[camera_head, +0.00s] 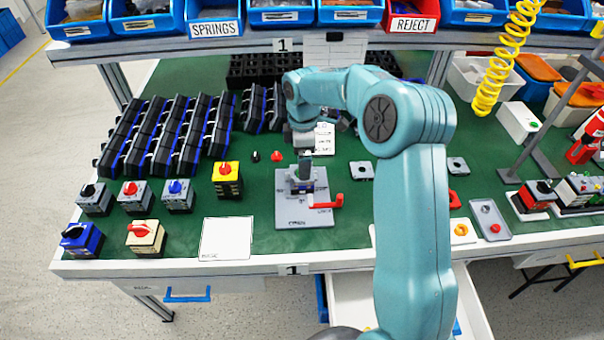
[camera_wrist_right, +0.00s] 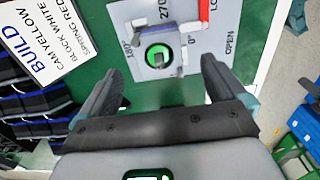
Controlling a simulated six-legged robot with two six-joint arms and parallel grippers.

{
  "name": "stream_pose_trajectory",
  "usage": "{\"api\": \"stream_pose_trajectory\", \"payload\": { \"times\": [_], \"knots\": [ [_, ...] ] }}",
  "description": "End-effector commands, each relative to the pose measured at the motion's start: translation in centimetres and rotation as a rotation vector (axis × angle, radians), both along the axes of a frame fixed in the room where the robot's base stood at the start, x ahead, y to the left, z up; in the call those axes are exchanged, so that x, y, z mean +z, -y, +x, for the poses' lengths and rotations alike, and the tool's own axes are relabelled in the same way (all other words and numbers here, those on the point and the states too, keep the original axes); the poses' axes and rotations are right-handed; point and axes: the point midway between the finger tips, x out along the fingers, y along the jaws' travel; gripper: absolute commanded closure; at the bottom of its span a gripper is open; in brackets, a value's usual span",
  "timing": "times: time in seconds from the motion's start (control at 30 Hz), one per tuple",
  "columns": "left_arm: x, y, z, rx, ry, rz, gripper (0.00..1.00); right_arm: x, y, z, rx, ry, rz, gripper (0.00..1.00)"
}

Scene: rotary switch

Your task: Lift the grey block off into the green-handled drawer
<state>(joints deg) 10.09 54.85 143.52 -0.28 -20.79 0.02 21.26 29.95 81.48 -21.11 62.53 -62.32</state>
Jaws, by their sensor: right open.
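A small grey block (camera_head: 302,178) sits on the grey fixture plate (camera_head: 303,216) in the middle of the bench. No green drawer handle can be made out. My left gripper is out of view.
A red lever (camera_head: 330,202) sticks out from the plate's right side. An open white drawer (camera_head: 345,300) is partly behind my arm. A blue-handled drawer (camera_head: 188,295) is front left. Several switch blocks (camera_head: 95,199) stand on the left. A build card (camera_wrist_right: 48,40) lies beside the plate.

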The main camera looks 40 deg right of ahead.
Motion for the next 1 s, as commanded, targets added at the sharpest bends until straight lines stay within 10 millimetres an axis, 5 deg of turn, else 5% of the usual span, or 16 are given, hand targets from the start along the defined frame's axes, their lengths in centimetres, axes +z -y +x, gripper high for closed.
{"api": "stream_pose_trajectory", "payload": {
  "times": [0.3, 0.57, 0.77, 1.0],
  "knots": [
    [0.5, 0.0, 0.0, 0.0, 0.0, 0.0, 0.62, -4.5, -0.3, 0.6, 0.0, -0.004, 0.002, 0.02],
    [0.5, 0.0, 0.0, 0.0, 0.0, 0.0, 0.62, -4.8, -0.3, 0.6, 0.0, -0.002, 0.001, 0.02],
    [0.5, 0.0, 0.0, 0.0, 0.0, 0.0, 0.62, -4.8, -0.3, 0.6, 0.0, -0.002, 0.001, 0.67],
    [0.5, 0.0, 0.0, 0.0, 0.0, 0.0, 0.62, -4.8, -0.3, 0.6, 0.0, -0.002, 0.001, 0.7]
  ]
}}
